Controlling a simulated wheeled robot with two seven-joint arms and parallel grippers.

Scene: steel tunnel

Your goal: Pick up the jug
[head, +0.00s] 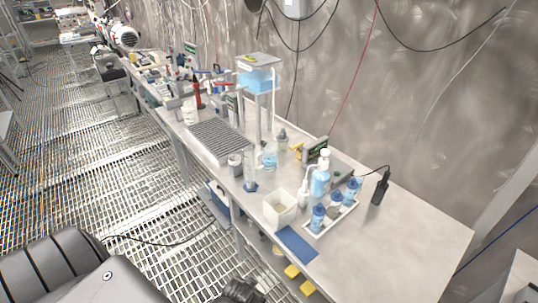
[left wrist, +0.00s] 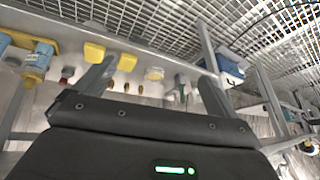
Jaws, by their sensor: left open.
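No thing in view is plainly a jug. A white open-topped square container (head: 279,212) stands upright near the front edge of the bench and is the nearest likeness. A white bottle-like vessel (head: 190,111) stands farther back along the bench. My left gripper shows in the left wrist view (left wrist: 155,84), its two fingers spread wide with nothing between them. It is low by the front of the bench, facing small items on the lower shelf. My left arm enters the head view at lower left. My right gripper is not in view.
The long bench (head: 410,238) is bare at its near right end. A rack with blue bottles (head: 318,219), a blue mat (head: 297,243), a grey grid tray (head: 219,138) and a stand with a blue tank (head: 258,79) crowd it. Yellow items (head: 292,271) sit below. Grated floor (head: 90,190) is open left.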

